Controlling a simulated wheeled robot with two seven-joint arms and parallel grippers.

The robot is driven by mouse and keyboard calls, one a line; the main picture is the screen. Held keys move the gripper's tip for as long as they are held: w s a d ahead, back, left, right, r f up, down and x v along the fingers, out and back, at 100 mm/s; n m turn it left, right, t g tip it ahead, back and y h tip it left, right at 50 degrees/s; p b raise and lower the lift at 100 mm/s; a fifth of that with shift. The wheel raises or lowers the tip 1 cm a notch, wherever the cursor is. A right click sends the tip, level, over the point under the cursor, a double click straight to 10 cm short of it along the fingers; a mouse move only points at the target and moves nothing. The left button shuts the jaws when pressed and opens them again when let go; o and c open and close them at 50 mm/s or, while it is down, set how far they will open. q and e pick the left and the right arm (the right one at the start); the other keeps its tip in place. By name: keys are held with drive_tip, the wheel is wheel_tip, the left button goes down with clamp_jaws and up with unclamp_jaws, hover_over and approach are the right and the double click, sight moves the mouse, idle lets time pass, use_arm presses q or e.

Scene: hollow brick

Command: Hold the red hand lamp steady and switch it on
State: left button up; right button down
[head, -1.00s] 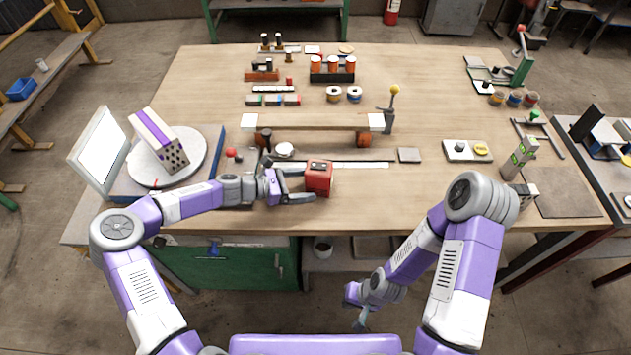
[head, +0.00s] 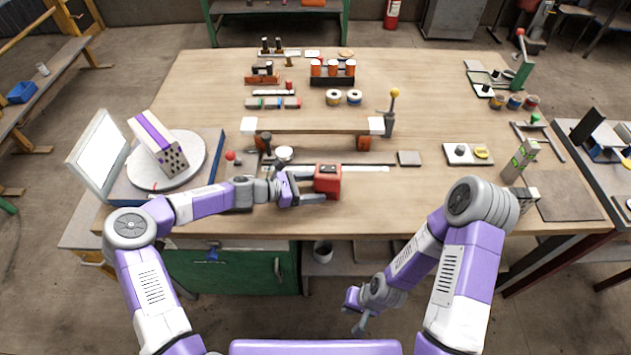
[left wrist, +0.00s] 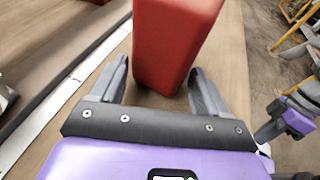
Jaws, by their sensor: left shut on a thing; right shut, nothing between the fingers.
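The red hand lamp (head: 328,181) is a boxy red body with a dark part on top, near the front edge of the workbench in the head view. My left gripper (head: 314,184) is shut on it from the left. In the left wrist view the red lamp (left wrist: 170,45) stands between the two fingers of my left gripper (left wrist: 160,88). The lamp's switch cannot be made out. My right gripper (head: 359,326) is shut and empty, low in front of the bench, below the tabletop and apart from the lamp.
A beam on red blocks (head: 310,126) stands behind the lamp. A turntable with a hollow brick (head: 160,145) is at the left. The tabletop right of the lamp (head: 400,200) is clear.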

use_arm(q)
drive_tip(key=o, duration=0.8)
